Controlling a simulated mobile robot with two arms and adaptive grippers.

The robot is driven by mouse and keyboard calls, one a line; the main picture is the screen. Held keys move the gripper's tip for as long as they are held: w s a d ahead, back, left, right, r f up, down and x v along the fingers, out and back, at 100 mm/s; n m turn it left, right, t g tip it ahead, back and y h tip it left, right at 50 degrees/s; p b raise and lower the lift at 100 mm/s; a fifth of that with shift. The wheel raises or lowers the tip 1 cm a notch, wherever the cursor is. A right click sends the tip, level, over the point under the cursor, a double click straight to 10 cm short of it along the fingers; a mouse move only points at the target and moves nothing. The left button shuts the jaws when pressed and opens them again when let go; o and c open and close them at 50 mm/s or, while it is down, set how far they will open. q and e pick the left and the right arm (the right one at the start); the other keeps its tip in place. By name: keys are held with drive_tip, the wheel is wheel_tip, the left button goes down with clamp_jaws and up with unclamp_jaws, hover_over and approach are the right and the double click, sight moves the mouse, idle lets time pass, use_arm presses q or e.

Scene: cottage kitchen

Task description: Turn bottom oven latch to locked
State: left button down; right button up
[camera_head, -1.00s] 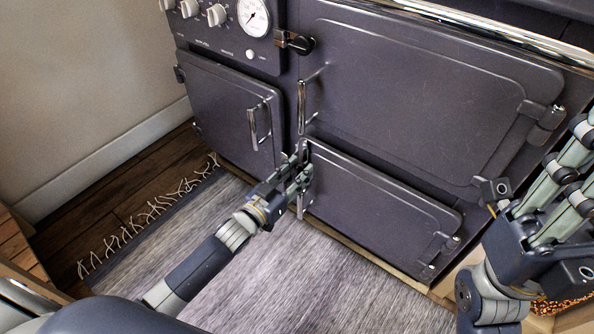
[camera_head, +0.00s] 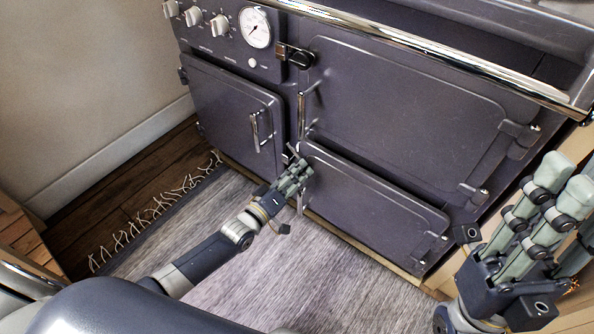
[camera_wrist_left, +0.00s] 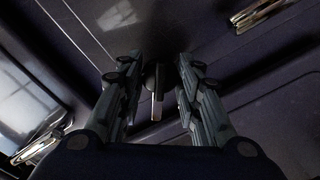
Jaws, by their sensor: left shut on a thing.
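The bottom oven door (camera_head: 372,205) is dark, low on the range, and looks closed. Its latch is mostly hidden behind my left gripper (camera_head: 299,171) at the door's upper left corner in the head view. In the left wrist view the latch (camera_wrist_left: 158,98) is a small dark piece with a metal end, between the two fingers of my left gripper (camera_wrist_left: 157,80). The left gripper is shut on the latch. My right gripper (camera_head: 552,195) is at the right of the head view, fingers spread, open and empty, away from the latch.
The upper oven door (camera_head: 410,115) has its own latch (camera_head: 296,56) and an upright handle (camera_head: 301,112). A left door (camera_head: 225,110) stands closed beside them. A chrome rail (camera_head: 430,50) runs along the top. A grey rug (camera_head: 260,270) covers free floor in front.

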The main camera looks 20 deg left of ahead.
use_arm(q)
drive_tip(key=n, duration=0.3)
drive_tip(key=shift+n, duration=1.9)
drive_tip(key=shift+b, duration=0.3)
drive_tip(key=c, duration=1.1)
unclamp_jaws()
drive_tip(key=v, duration=1.2)
